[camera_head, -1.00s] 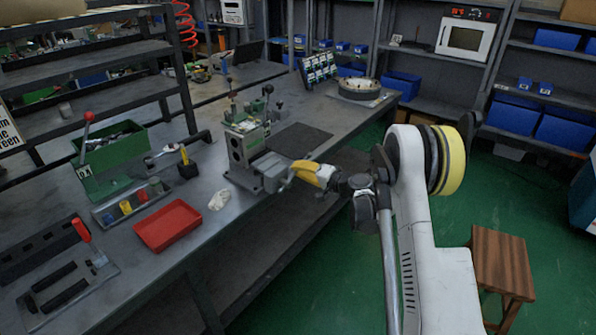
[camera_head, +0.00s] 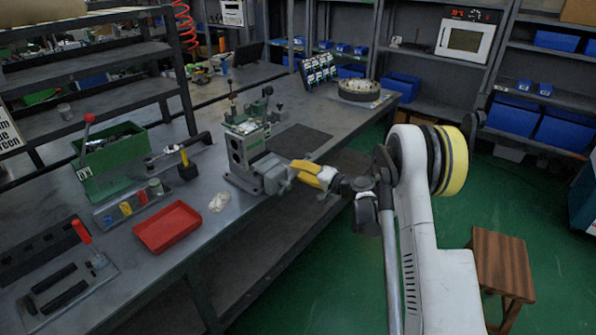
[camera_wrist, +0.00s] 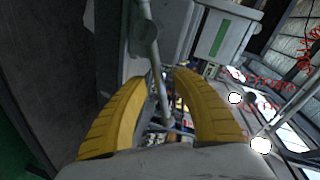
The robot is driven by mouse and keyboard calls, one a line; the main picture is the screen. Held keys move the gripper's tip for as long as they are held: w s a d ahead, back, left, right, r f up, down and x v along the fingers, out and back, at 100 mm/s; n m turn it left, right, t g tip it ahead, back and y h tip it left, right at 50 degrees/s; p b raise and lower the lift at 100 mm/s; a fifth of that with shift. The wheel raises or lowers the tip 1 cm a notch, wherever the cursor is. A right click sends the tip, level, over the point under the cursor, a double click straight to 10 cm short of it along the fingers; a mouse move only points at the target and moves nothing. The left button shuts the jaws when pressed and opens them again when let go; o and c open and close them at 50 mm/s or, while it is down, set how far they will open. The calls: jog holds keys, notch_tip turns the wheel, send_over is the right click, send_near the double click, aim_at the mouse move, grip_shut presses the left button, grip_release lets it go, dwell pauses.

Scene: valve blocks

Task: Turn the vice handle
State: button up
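The vice (camera_head: 246,150) is a grey-green block on the edge of the workbench in the head view. Its grey front end (camera_head: 272,176) faces my gripper (camera_head: 299,168), whose yellow fingers are right up at it. In the wrist view, the vice handle (camera_wrist: 149,30) is a thin metal bar running down between the two yellow fingers of my gripper (camera_wrist: 158,80). The fingers are apart, with visible gaps beside the bar, so my gripper looks open around it. Whether a finger touches the bar is unclear. The handle is mostly hidden by my gripper in the head view.
A red tray (camera_head: 168,227), a green box (camera_head: 110,155) and a white crumpled thing (camera_head: 219,201) are left of the vice on the bench (camera_head: 205,250). A dark mat (camera_head: 300,140) lies behind it. A wooden stool (camera_head: 503,260) stands on the green floor at right.

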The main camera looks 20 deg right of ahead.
jog(key=v, duration=1.1)
jog(key=shift+d, duration=0.2)
jog(key=shift+s+r, duration=0.1)
jog(key=shift+s, duration=0.05)
